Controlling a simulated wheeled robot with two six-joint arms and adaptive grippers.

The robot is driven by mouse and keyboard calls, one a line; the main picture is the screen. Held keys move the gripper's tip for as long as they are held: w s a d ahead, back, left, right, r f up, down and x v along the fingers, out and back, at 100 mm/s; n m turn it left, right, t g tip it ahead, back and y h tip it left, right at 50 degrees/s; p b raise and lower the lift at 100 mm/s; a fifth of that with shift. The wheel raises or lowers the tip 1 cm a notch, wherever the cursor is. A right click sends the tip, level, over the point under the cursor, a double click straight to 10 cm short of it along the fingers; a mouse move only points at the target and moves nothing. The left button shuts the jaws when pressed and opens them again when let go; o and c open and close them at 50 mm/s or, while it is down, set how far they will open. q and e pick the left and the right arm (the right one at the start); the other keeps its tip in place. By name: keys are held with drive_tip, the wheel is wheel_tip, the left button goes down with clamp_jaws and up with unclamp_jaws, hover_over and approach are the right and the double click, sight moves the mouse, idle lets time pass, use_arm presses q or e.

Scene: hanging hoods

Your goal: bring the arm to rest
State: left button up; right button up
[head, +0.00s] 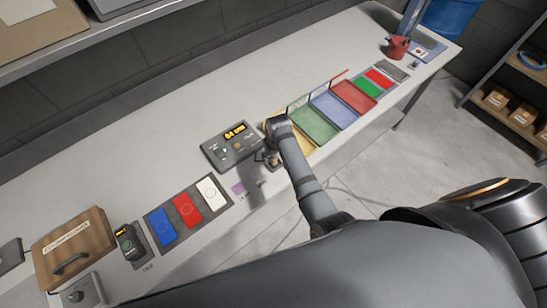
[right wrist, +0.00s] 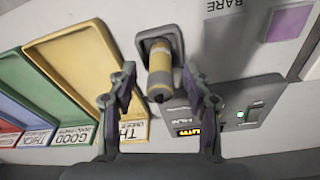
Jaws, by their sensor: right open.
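My right arm reaches over the bench (head: 235,75) in the head view. My right gripper (head: 272,154) is beside the grey meter box (head: 232,147) with its lit display. In the right wrist view the gripper (right wrist: 158,76) is open, with one finger on either side of a yellow and grey cylindrical probe (right wrist: 160,70). The probe stands in a dark square holder (right wrist: 147,42). I cannot tell whether the fingers touch it. The meter box (right wrist: 246,108) is to the right there. My left gripper is not in view.
Yellow (right wrist: 75,60), green (head: 314,122), blue (head: 335,108) and red (head: 354,96) trays stand beside the gripper. Blue, red and white plates (head: 209,190) lie to the left. A wooden box (head: 72,243) and a red can (head: 397,47) are on the bench. The bench's back strip is clear.

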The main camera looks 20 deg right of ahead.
drive_tip(key=shift+s+r, duration=0.2)
drive_tip(key=shift+r, duration=1)
drive_tip(key=shift+s+r, duration=0.15)
drive_tip(key=shift+r, duration=1)
